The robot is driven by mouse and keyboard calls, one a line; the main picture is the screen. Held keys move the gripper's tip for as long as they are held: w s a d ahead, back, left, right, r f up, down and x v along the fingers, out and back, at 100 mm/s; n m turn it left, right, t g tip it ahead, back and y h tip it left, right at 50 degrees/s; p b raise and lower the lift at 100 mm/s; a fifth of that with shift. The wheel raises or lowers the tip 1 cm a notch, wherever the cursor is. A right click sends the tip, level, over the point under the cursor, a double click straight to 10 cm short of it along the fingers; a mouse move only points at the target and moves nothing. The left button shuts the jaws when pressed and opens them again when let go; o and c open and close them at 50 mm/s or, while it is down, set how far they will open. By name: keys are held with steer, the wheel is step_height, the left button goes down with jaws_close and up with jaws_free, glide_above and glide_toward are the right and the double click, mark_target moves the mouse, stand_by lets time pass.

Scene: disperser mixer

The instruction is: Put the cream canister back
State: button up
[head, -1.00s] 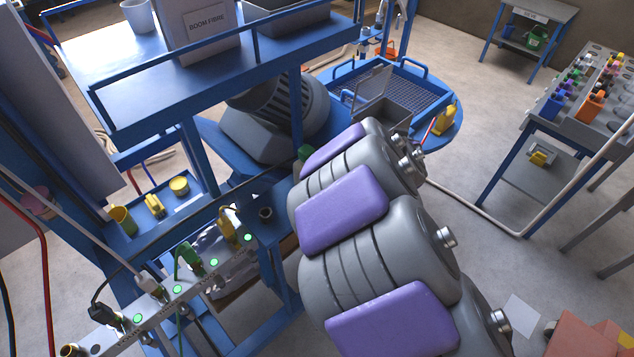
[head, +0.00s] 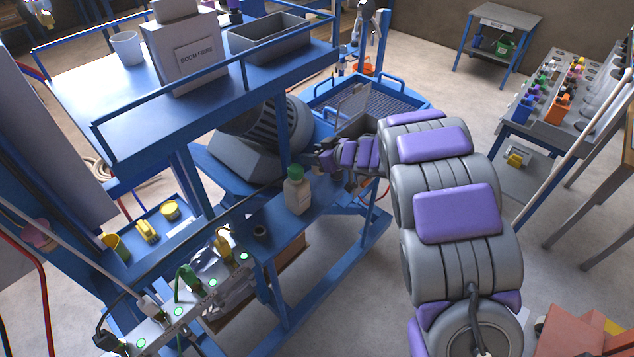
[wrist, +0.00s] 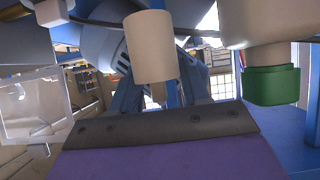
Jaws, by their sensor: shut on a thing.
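My gripper (head: 314,158) is at the end of the arm above the blue shelf, just behind and right of the green-capped bottle in the head view. In the wrist view a plain cream cylinder (wrist: 152,46), which I take as the cream canister, sits at the middle between the fingers, and the gripper is shut on it.
The blue shelf (head: 275,222) carries a small dark ring (head: 260,231). A grey motor (head: 262,130) lies close behind the gripper. A railed upper deck (head: 135,85) holds a white box (head: 180,50) and a grey bin (head: 268,38). Lit sockets run along the lower left.

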steer(key=f, duration=0.2)
steer(key=f+b, duration=0.1)
steer(key=f, duration=0.1)
steer(key=shift+d+f, duration=0.1)
steer(key=shift+d, duration=0.2)
steer(key=shift+d+f, duration=0.3)
steer(key=shift+f, duration=0.15)
step_height(320, 180, down, 2)
steer(key=shift+f+b, duration=0.2)
steer(key=shift+b, duration=0.45)
steer(key=shift+a+f, duration=0.2)
steer(key=shift+f, duration=0.1)
steer(key=shift+a, duration=0.25)
steer(key=o, duration=0.7)
steer(key=shift+c, duration=0.2)
steer(key=o, duration=0.5)
steer(key=shift+d+r, duration=0.1)
steer(key=shift+d, duration=0.15)
